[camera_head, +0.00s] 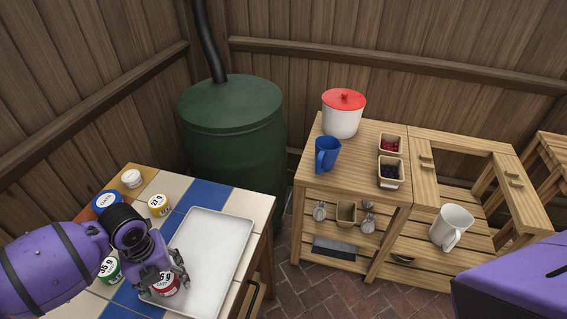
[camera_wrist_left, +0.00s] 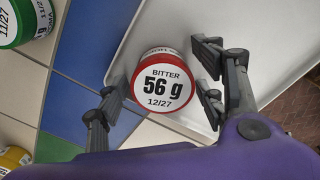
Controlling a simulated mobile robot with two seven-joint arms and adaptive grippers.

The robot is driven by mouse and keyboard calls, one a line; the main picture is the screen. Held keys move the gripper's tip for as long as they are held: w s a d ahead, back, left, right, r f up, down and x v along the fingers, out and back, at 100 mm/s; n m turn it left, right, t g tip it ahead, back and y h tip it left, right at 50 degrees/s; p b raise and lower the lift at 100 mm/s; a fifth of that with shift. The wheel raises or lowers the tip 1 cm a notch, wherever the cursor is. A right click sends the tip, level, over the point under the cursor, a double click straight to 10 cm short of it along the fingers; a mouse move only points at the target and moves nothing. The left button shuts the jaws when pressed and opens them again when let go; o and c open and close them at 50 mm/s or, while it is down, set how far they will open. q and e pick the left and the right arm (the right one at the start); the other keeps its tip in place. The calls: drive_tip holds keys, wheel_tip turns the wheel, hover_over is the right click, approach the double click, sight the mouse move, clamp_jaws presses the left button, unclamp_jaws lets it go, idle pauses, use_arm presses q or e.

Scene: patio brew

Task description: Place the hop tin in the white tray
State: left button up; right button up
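A hop tin with a red rim and white lid marked BITTER 56 g (camera_head: 168,286) is at the near-left end of the white tray (camera_head: 222,225). In the left wrist view the tin (camera_wrist_left: 162,84) is between my fingers, over the tray's near corner (camera_wrist_left: 118,72). My left gripper (camera_wrist_left: 160,95) points down with its fingers spread on both sides of the tin, with small gaps showing. In the head view this gripper (camera_head: 165,275) partly hides the tin. Whether the tin rests on the tray floor is hard to tell. My right gripper is out of view.
A green tin (camera_head: 109,269), a blue tin (camera_head: 106,201), a yellow tin (camera_head: 158,205) and a small white tin (camera_head: 131,178) stand on the tiled table. The tray's far part is empty. A wooden bench (camera_head: 365,140) with a blue jug (camera_head: 327,154) stands to the right.

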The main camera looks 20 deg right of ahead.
use_arm(q)
wheel_tip(320, 180, up, 12)
drive_tip(key=shift+r+p, duration=0.2)
drive_tip(key=shift+p, duration=0.15)
